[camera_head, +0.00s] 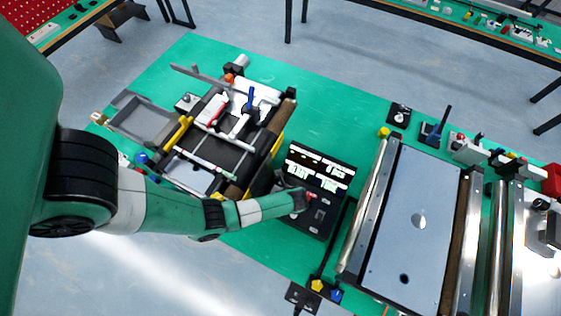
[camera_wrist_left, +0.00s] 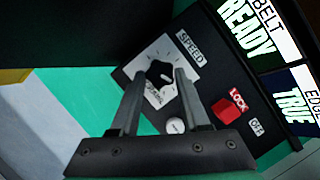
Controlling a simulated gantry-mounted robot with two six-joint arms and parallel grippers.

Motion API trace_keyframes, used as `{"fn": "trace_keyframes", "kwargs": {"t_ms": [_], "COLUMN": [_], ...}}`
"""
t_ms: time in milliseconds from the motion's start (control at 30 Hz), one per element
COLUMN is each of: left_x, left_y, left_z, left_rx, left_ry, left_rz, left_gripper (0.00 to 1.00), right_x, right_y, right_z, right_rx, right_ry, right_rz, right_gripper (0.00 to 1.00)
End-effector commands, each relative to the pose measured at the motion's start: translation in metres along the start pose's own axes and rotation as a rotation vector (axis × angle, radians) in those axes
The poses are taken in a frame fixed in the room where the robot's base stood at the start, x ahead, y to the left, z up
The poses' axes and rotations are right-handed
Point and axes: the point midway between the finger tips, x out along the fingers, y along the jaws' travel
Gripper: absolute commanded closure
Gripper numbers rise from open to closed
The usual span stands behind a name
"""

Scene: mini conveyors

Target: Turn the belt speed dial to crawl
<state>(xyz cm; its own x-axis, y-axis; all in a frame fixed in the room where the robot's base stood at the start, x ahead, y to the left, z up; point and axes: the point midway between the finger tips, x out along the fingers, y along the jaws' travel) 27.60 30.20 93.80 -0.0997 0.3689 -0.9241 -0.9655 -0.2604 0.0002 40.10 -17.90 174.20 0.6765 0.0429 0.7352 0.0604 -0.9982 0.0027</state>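The black speed dial (camera_wrist_left: 159,73) sits on a white plate labelled SPEED on the dark control panel (camera_wrist_left: 205,75) in the left wrist view. Its pointer and the small scale print cannot be read clearly. My left gripper (camera_wrist_left: 159,74) is open, with its two fingers apart on either side of the dial in the picture. I cannot tell whether they touch it. In the head view, my left gripper (camera_head: 299,200) is over the left part of the control panel (camera_head: 325,202) and hides the dial there. My right gripper is not in view.
A red lock switch (camera_wrist_left: 229,107) and a pale round button (camera_wrist_left: 176,126) are close to the right finger. Lit displays (camera_head: 319,170) read READY and TRUE. A small conveyor (camera_head: 235,155) stands left of the panel, a larger one (camera_head: 415,215) to its right. Green table (camera_head: 335,115) is clear behind it.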

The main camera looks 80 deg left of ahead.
Motion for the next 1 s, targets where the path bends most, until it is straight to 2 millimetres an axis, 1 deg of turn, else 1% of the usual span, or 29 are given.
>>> {"fn": "trace_keyframes", "kwargs": {"t_ms": [33, 167, 200, 233, 467, 667, 867, 1000], "left_x": [0.0, 0.0, 0.0, 0.0, -0.001, -0.002, -0.004, -0.004], "left_y": [0.0, 0.0, 0.0, 0.0, 0.0, 0.001, 0.003, 0.004], "left_z": [0.0, 0.0, 0.0, 0.0, 0.0, 0.001, 0.002, 0.003], "left_rx": [0.0, 0.0, 0.0, 0.0, 0.007, 0.053, 0.16, 0.268], "left_ry": [0.0, 0.0, 0.0, 0.0, 0.0, -0.001, -0.002, -0.002], "left_rz": [0.0, 0.0, 0.0, 0.0, -0.002, -0.02, -0.064, -0.109], "left_gripper": [0.65, 0.88, 0.95, 1.0, 1.0, 1.0, 1.0, 1.0], "right_x": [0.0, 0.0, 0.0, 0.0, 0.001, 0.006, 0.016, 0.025], "right_y": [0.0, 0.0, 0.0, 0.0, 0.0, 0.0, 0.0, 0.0], "right_z": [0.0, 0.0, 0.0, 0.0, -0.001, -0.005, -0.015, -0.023], "right_rx": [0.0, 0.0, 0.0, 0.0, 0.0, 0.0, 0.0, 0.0], "right_ry": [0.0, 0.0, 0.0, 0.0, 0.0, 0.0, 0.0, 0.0], "right_rz": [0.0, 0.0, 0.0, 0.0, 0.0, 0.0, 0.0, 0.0], "right_gripper": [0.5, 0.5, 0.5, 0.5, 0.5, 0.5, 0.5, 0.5]}}
